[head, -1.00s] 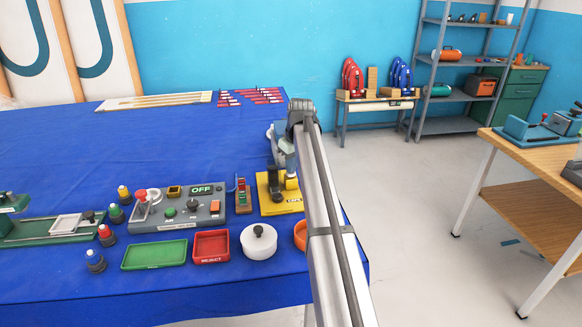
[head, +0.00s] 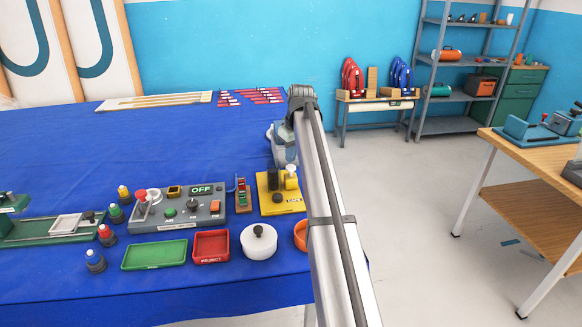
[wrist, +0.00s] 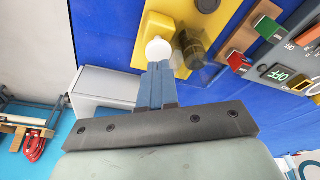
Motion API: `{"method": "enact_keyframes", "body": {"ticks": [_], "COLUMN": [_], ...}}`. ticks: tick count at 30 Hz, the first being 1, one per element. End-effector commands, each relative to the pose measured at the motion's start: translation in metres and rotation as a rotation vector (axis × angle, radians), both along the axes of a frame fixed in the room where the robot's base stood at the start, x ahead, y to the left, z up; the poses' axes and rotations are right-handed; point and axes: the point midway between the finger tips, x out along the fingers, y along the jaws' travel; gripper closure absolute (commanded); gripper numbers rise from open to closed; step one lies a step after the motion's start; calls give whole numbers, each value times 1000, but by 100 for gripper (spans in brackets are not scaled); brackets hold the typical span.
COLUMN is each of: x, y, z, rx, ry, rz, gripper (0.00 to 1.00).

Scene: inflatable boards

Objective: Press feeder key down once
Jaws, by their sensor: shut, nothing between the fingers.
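A yellow device (head: 270,205) with a white round-topped knob (head: 291,171) and a black cylinder stands on the blue table, left of my arm. No part is readably marked as the feeder key. In the wrist view the white knob (wrist: 158,50) is directly at the tips of my gripper (wrist: 157,66), and the black cylinder (wrist: 192,42) is just to its right. The fingers are shut with nothing between them. The tips overlap the knob's edge in the picture; I cannot tell whether they touch it.
Left of the yellow device stand a small brown board (head: 243,196) with red and green parts and a grey control box (head: 180,218) reading OFF. In front are a white lidded pot (head: 259,243), a red tray (head: 211,246) and a green tray (head: 154,254).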

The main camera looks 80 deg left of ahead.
Motion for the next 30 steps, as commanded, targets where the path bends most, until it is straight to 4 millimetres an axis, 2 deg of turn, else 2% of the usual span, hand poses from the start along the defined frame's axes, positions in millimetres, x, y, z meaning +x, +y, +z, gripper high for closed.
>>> {"method": "enact_keyframes", "body": {"ticks": [30], "x": [0], "y": [0], "z": [42], "rx": [1], "ry": [0], "rz": [0], "gripper": [100]}}
